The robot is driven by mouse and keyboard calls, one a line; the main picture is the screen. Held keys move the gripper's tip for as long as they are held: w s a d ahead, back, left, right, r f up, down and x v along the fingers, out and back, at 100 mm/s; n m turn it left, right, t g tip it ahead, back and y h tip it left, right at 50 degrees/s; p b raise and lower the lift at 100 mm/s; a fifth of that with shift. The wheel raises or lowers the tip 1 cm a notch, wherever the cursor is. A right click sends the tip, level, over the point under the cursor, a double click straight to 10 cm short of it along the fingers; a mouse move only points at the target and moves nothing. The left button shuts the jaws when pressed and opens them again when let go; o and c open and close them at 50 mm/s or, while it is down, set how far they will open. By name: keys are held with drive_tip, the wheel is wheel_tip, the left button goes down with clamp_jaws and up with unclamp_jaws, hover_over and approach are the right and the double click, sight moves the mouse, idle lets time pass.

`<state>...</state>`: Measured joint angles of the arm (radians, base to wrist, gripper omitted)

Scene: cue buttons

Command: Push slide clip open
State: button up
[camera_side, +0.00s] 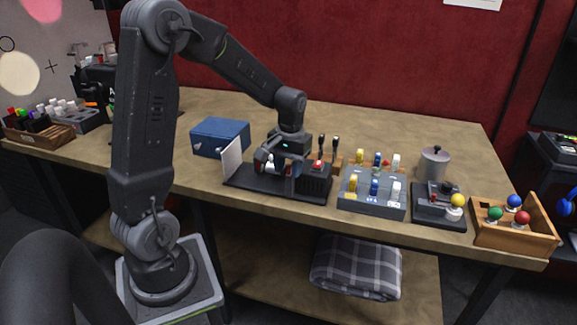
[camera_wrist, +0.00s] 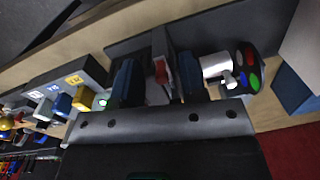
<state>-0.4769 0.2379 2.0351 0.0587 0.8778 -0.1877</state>
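A black base plate (camera_side: 250,182) carries a white upright panel (camera_side: 232,158) at its left end and a black box with a red button (camera_side: 318,168) at its right end. My gripper (camera_side: 279,165) is low over the plate, between panel and box. In the wrist view its two dark blue fingers (camera_wrist: 159,82) stand apart, with the red piece (camera_wrist: 160,71) seen in the gap. A silver cylinder with a dark, colour-dotted disc (camera_wrist: 222,70) is just right of the right finger. I cannot tell which part is the slide clip, or whether a finger touches anything.
A blue box (camera_side: 220,137) stands behind left. To the right are a grey switch block (camera_side: 372,203), a black joystick box (camera_side: 438,213), a metal pot (camera_side: 434,164) and a wooden tray of coloured balls (camera_side: 515,238). The table's back middle is clear.

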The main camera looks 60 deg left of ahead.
wheel_tip(320, 180, up, 14)
drive_tip(key=shift+w+d, duration=0.2)
drive_tip(key=shift+d, duration=0.05)
idle(0.4)
drive_tip(key=shift+f, duration=0.1)
drive_tip(key=s+d+f+m+t, duration=0.1)
drive_tip(key=s+d+m+t, duration=0.5)
drive_tip(key=s+d, duration=0.8)
drive_tip(key=d+m, duration=0.1)
drive_tip(key=d, duration=0.2)
drive_tip(key=shift+d, duration=0.2)
